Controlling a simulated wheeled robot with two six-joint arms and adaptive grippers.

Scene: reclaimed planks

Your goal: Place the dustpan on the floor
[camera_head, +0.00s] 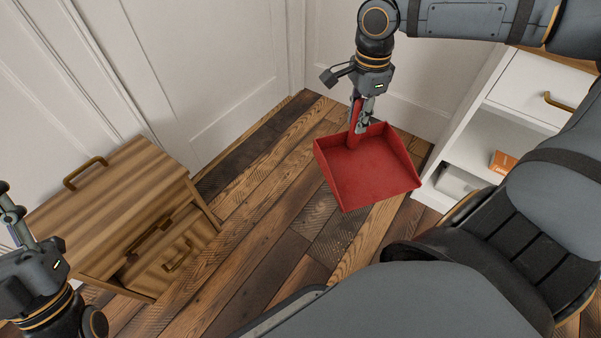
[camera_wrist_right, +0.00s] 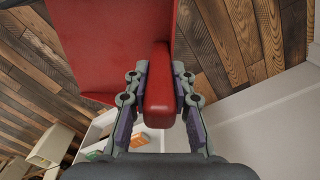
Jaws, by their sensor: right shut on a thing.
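A red dustpan (camera_head: 368,172) hangs from my right gripper (camera_head: 361,108) in the head view, with its wide pan toward the middle of the picture. The right gripper is shut on its red handle. In the right wrist view the fingers (camera_wrist_right: 158,100) press on both sides of the handle (camera_wrist_right: 160,88), and the pan (camera_wrist_right: 110,45) extends beyond. The plank floor (camera_head: 255,220) lies below the dustpan; I cannot tell the size of the gap. My left gripper (camera_head: 12,225) is at the left edge, partly cut off; its fingertips are not clear.
A white shelf unit (camera_head: 480,110) with an orange box (camera_head: 503,162) stands at the right. White panelled doors or walls (camera_head: 190,60) close off the back. Floor between is clear.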

